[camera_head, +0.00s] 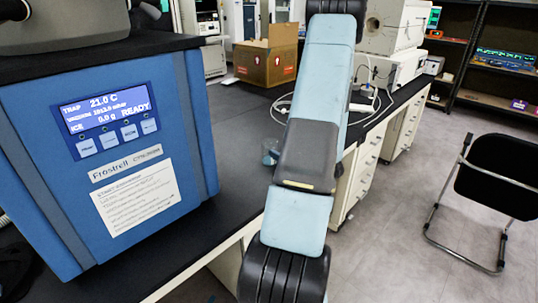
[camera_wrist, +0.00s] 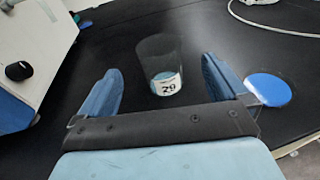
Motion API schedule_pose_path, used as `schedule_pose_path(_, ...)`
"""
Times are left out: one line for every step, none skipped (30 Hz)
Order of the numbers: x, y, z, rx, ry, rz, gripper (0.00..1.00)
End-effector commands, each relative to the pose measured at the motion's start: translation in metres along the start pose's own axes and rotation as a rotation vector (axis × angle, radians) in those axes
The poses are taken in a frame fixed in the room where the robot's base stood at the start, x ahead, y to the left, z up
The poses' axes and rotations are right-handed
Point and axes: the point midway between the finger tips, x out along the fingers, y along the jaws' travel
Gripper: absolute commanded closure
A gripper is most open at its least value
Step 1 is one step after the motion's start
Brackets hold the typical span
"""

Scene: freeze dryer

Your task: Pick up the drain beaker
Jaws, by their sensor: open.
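The drain beaker (camera_wrist: 160,62) is a clear glass with a white label reading 29 and a bluish bottom. It stands upright on the black bench in the wrist view, ahead of my gripper and between the lines of its two fingers. My gripper (camera_wrist: 163,85) is open, with a blue finger on each side and nothing held. In the head view a small part of the beaker (camera_head: 269,150) shows beside my arm; the rest is hidden behind it. My gripper is hidden in the head view.
The blue freeze dryer (camera_head: 105,160) with a lit display stands on the bench at left. A blue disc (camera_wrist: 268,90) lies right of my gripper, near the bench edge. A white cable (camera_wrist: 270,25) lies beyond. A cardboard box (camera_head: 265,62) stands farther back.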

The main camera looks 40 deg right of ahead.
Motion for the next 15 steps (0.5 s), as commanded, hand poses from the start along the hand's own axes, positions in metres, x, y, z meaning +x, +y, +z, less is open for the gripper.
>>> schedule_pose_path(0.010, 0.002, 0.000, -0.001, -0.001, 0.004, 0.00)
schedule_pose_path(0.016, 0.002, 0.000, -0.001, -0.001, 0.005, 0.00)
schedule_pose_path(0.023, 0.002, 0.000, -0.001, -0.001, 0.006, 0.00)
schedule_pose_path(0.029, 0.002, 0.000, -0.001, -0.001, 0.007, 0.00)
schedule_pose_path(0.034, 0.002, 0.000, 0.000, 0.000, 0.006, 0.00)
schedule_pose_path(0.040, 0.003, 0.000, 0.000, -0.001, 0.006, 0.00)
schedule_pose_path(0.045, 0.003, 0.000, -0.001, -0.001, 0.006, 0.00)
schedule_pose_path(0.049, 0.003, 0.000, -0.001, -0.001, 0.007, 0.00)
schedule_pose_path(0.054, 0.003, 0.000, -0.001, 0.000, 0.007, 0.00)
schedule_pose_path(0.057, 0.003, 0.000, -0.001, 0.000, 0.006, 0.00)
schedule_pose_path(0.059, 0.003, 0.001, -0.001, -0.001, 0.006, 0.00)
schedule_pose_path(0.062, 0.003, 0.001, -0.002, -0.001, 0.006, 0.00)
schedule_pose_path(0.064, 0.003, 0.001, -0.002, -0.001, 0.006, 0.00)
schedule_pose_path(0.065, 0.003, 0.001, -0.002, -0.001, 0.006, 0.00)
schedule_pose_path(0.066, 0.003, 0.001, -0.001, -0.001, 0.006, 0.00)
